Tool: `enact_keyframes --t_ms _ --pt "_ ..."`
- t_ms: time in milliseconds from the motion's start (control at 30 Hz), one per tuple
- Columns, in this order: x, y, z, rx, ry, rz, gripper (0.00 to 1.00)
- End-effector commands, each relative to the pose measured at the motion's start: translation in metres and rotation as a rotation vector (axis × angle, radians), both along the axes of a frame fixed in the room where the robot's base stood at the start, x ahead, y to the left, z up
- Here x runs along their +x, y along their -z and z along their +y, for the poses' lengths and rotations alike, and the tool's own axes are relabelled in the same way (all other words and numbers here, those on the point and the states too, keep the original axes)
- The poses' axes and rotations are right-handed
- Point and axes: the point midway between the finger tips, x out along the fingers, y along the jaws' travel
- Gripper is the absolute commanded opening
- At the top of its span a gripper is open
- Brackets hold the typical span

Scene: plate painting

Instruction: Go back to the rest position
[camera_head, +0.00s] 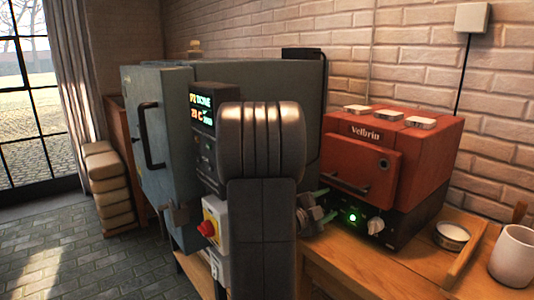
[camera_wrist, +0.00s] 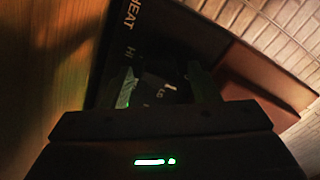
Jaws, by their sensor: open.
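My gripper (camera_head: 325,205) is open, in front of the left end of the black control panel of the small red kiln (camera_head: 360,165). Its green-tipped fingers point right toward the panel, and a green light (camera_head: 352,217) glows close by. A light-coloured knob (camera_head: 376,226) on the panel is right of that light, apart from the fingers. In the wrist view my gripper (camera_wrist: 165,88) has its fingers spread before the dark panel (camera_wrist: 150,45), lettered HEAT, HI and LO. A dark knob with a white mark shows between them; contact is too dark to tell. My arm hides part of the scene.
The kiln stands on a wooden bench (camera_head: 345,275) against a brick wall. A small round tin (camera_head: 452,235), a wooden stick (camera_head: 470,254) and a white mug (camera_head: 513,256) are at right. A large grey kiln (camera_head: 165,140) stands behind my arm. Floor (camera_head: 60,260) is clear at left.

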Motion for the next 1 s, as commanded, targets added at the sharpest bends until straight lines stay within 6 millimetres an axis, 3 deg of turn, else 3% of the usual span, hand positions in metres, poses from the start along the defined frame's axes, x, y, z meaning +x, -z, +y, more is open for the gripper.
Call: enact_keyframes --t_ms 333,1000 --pt "-0.007 0.000 0.010 -0.003 -0.002 0.002 0.55" --pt "-0.075 0.000 0.098 -0.002 -0.004 0.003 0.55"
